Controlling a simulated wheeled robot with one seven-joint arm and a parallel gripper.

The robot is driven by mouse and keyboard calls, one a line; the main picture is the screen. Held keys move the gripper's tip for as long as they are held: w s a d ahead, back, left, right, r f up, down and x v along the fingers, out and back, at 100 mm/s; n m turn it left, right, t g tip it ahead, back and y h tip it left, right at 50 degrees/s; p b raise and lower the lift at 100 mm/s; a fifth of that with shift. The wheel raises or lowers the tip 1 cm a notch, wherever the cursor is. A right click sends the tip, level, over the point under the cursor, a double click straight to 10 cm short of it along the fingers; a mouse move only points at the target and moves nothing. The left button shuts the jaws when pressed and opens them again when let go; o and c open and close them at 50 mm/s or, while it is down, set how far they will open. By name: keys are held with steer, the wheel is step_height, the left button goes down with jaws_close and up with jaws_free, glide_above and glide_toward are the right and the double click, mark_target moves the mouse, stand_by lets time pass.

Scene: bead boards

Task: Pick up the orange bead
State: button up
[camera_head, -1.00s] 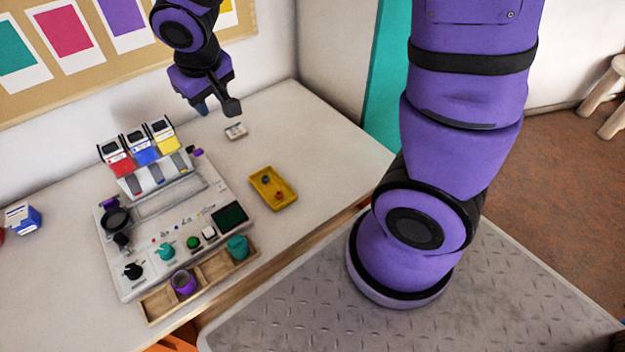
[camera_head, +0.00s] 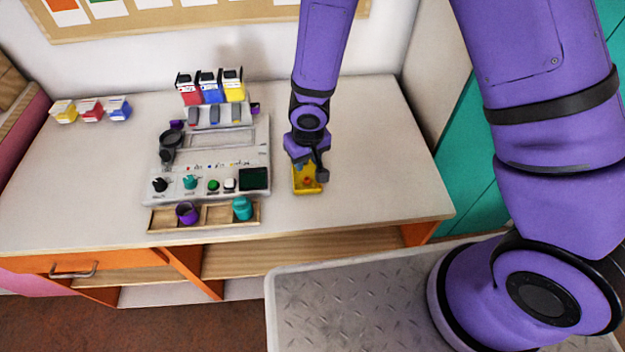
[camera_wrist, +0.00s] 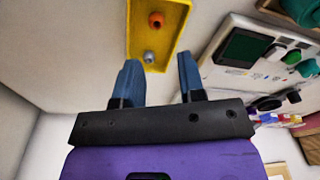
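The orange bead (camera_wrist: 156,20) lies in a yellow tray (camera_wrist: 174,45), in the wrist view. A grey-blue bead (camera_wrist: 149,57) lies in the same tray, nearer my gripper. My gripper (camera_wrist: 159,60) is open, its two blue fingers apart with nothing held between them. In the head view my gripper (camera_head: 311,168) is over the back of the yellow tray (camera_head: 305,191), and the orange bead (camera_head: 307,181) shows just in front of it. The exact height of my fingers above the tray is hard to tell.
A grey console (camera_head: 205,172) with knobs and a dark screen stands left of the tray. In front of it a wooden tray (camera_head: 217,216) holds a purple cup (camera_head: 187,213) and a teal jar (camera_head: 242,208). The tabletop right of the yellow tray is clear.

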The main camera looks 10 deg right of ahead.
mark_target(307, 177)
steer(key=shift+w+f, duration=0.15)
steer(key=shift+f, duration=1.4)
step_height(307, 177, down, 4)
steer(key=shift+d+f, duration=0.1)
steer(key=shift+f, duration=0.55)
jaws_close()
